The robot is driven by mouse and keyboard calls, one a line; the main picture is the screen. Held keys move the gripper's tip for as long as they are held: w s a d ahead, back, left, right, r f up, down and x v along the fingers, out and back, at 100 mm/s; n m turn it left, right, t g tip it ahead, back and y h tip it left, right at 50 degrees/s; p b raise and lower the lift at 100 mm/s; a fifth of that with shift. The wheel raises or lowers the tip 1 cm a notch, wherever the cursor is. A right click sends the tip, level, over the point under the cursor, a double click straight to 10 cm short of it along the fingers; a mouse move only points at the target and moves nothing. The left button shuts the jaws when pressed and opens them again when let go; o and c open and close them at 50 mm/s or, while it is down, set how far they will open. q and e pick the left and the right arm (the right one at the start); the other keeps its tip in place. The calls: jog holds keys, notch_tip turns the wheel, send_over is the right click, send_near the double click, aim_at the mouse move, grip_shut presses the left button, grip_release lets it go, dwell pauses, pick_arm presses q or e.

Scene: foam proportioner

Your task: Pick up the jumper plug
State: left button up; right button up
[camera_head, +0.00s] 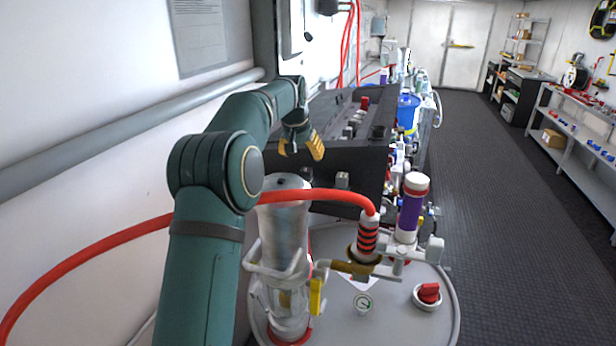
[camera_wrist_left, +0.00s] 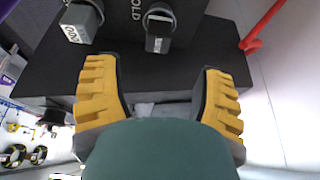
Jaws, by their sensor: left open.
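My left gripper (camera_head: 301,149) is open and empty, with yellow ridged fingers, above the near part of a black equipment box (camera_head: 345,160). In the left wrist view its two fingers (camera_wrist_left: 158,85) are spread wide over the box's dark surface. Two grey plug-like blocks with rings stand on that surface beyond the fingertips: one in the middle (camera_wrist_left: 158,28) and one to its left (camera_wrist_left: 82,22). Either could be the jumper plug; I cannot tell which. Neither is between the fingers. A small grey block (camera_head: 342,180) also shows on the box's near side in the head view.
A round grey tank top (camera_head: 400,310) with a metal cylinder (camera_head: 285,215), a red-ringed hose fitting (camera_head: 368,238) and a purple-banded cylinder (camera_head: 412,208) stands in front. The floor on the right (camera_head: 500,200) is clear.

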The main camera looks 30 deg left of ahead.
aim_at(306, 170)
pick_arm(q)
jog(key=x, duration=0.4)
jog(key=shift+w, duration=0.1)
jog(key=shift+x, duration=2.8)
jog(key=shift+d, duration=0.25)
grip_shut()
